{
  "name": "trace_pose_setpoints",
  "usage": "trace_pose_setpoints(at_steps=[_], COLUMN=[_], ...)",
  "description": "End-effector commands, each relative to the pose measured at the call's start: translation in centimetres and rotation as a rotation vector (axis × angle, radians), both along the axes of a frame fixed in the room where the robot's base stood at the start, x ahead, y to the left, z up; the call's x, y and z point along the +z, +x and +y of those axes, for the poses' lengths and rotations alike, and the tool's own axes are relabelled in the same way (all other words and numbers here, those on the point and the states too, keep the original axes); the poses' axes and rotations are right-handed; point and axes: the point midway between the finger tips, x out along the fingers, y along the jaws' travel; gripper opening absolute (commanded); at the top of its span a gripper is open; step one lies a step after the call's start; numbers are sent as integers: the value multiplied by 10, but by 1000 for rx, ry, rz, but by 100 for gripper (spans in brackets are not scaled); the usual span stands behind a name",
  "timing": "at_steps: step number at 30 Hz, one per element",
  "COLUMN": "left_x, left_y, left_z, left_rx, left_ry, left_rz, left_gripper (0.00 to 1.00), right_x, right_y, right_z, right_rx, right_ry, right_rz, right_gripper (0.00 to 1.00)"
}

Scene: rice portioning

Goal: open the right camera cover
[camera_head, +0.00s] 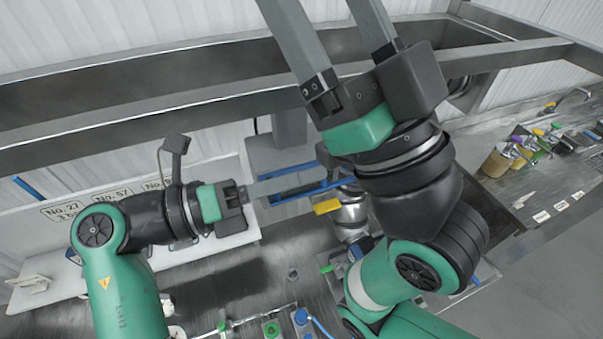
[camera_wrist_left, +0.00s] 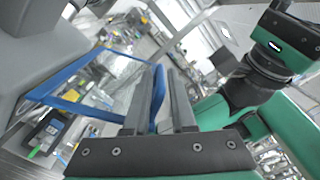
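A blue-edged frame (camera_head: 292,195), which seems to be the camera cover, is at a grey housing (camera_head: 268,155) in the middle of the head view. In the left wrist view its blue edge (camera_wrist_left: 85,110) surrounds a see-through area. My left gripper (camera_head: 312,177) reaches to it from the left. Its fingers (camera_wrist_left: 161,75) are apart, with a blue edge showing between them; I cannot tell whether they touch it. My right gripper (camera_head: 328,20) is raised in front, fingers wide apart and empty, tips cut off by the picture's top. My right arm hides the area right of the frame.
A yellow block (camera_head: 327,207) and a steel cylinder (camera_head: 350,214) are just below the frame. A grey metal beam (camera_head: 150,118) crosses behind. A wall ledge with number labels (camera_head: 110,193) is at left. A counter with colourful containers (camera_head: 497,163) stands at right.

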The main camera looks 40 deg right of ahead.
Motion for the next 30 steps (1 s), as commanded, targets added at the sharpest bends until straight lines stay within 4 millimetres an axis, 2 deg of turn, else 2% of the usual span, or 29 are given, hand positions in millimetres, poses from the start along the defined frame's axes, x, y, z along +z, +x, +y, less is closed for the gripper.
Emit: trace_pose_setpoints(at_steps=[5, 12, 16, 21, 30], left_x=[-3, -3, -1, 0, 0], left_y=[9, 29, 38, 41, 41], left_z=[21, 75, 96, 108, 108], left_rx=[4, 4, 3, 1, 1], left_ry=[-1, 1, 1, 0, 1], left_rz=[-1, 2, 2, 0, 0], left_gripper=[24, 24, 24, 24, 24], right_x=[-10, -26, -29, -30, -29], right_y=[0, 0, 0, 0, 0], right_z=[0, 0, 0, 0, 0], right_rx=[0, 0, 0, 0, 0], right_ry=[0, 0, 0, 0, 0], right_rz=[0, 0, 0, 0, 0], right_gripper=[72, 72, 72, 72, 72])
